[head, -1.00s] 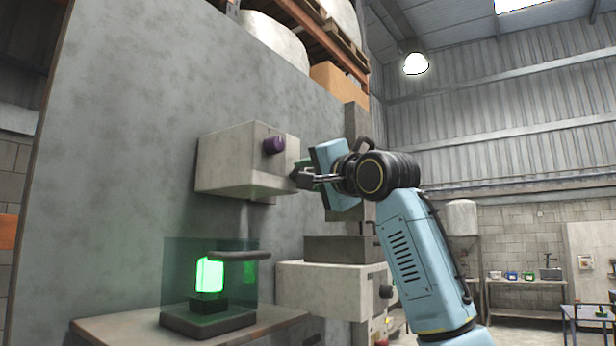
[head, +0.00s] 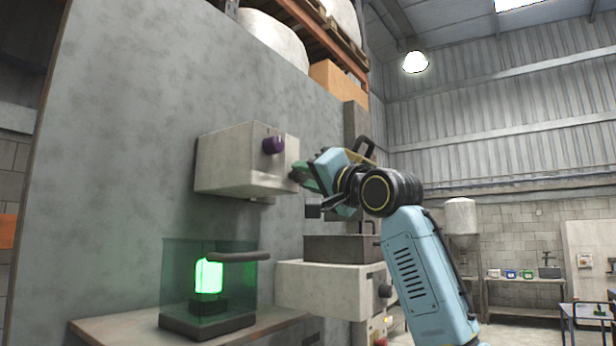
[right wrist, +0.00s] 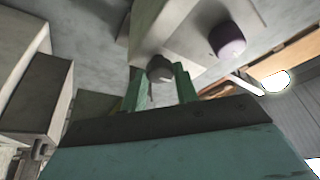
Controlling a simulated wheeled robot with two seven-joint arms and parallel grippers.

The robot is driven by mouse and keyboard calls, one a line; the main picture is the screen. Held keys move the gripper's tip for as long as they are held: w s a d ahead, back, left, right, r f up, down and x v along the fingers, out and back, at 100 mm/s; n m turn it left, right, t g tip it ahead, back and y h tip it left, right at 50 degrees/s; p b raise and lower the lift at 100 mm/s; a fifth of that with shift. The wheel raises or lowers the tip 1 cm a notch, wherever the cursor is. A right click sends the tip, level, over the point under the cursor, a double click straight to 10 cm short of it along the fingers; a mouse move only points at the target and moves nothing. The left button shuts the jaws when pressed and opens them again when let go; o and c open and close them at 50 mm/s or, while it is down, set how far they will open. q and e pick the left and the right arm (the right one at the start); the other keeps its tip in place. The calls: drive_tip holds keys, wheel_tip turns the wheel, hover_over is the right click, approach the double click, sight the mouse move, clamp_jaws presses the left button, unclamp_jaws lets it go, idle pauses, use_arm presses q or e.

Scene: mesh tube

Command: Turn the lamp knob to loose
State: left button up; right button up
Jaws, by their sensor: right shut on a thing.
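A pale box (head: 235,165) is fixed to the grey wall panel, with a purple knob (head: 273,145) on its front face. My right gripper (head: 299,176) is at the lower right of that face. In the right wrist view its two green fingers (right wrist: 163,82) are shut on a dark grey knob (right wrist: 160,67) below the purple knob (right wrist: 228,40). The fingers hide the dark knob in the head view. Which way its marking points cannot be told. A green lamp (head: 208,276) glows inside a clear case below. My left gripper is not in view.
The lamp case stands on a ledge (head: 120,326). A lower pale box (head: 320,287) with a dark knob (head: 385,291) juts out under my right arm. Loaded shelving (head: 300,45) is above. Open room lies to the right.

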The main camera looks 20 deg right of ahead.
drive_tip(key=shift+w+f, duration=0.1)
drive_tip(key=shift+f, duration=0.05)
drive_tip(key=o, duration=1)
drive_tip(key=shift+b+v, duration=2.8)
drive_tip(key=shift+v, duration=4)
